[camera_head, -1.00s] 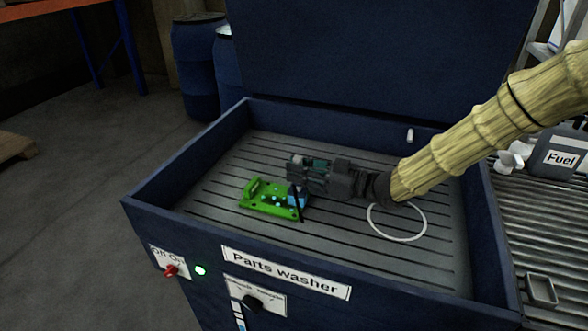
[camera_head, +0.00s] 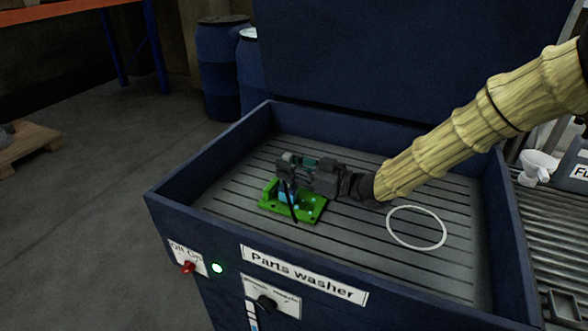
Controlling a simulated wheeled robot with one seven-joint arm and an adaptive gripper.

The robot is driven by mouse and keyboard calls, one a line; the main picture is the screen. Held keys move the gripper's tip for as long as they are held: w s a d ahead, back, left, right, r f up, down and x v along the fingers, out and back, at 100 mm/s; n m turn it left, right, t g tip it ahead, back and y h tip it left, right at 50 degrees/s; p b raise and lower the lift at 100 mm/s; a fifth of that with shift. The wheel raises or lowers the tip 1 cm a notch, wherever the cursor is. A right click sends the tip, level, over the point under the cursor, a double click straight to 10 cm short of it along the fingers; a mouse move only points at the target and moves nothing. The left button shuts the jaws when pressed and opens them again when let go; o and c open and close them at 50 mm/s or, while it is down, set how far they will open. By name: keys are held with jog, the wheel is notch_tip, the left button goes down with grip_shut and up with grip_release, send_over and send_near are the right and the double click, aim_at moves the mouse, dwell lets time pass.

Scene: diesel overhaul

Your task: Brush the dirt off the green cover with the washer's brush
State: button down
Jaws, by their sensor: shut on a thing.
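The green cover (camera_head: 312,213) lies on the slatted grey bed of the parts washer (camera_head: 205,178). A few small pale blue specks show on it; I cannot make out any dirt. My gripper (camera_head: 287,172) is above the cover's left part, shut on the brush (camera_head: 287,193). The brush shows as a blue piece with a thin black part slanting down in front of the cover. It overlaps the cover in the picture; whether it touches is unclear. My gripper hides part of the cover's far side.
A white ring (camera_head: 417,227) marks the bed to the right, which is otherwise clear. The washer's raised walls surround the bed, and its blue lid (camera_head: 400,60) stands open behind.

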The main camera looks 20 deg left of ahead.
jog(key=shift+a, duration=0.8)
jog(key=shift+w+r+p, duration=0.1)
jog(key=shift+r+p, duration=0.15)
jog(key=shift+p, duration=0.1)
jog(key=shift+d+f, duration=0.15)
jog(key=shift+d, duration=1.1)
jog(key=shift+d+p, duration=0.85)
jog(key=shift+d, duration=2.8)
notch_tip(320, 180, up, 8)
jog(key=p, duration=0.4)
jog(key=shift+s+d+p, duration=0.15)
jog(key=shift+s+p, duration=0.25)
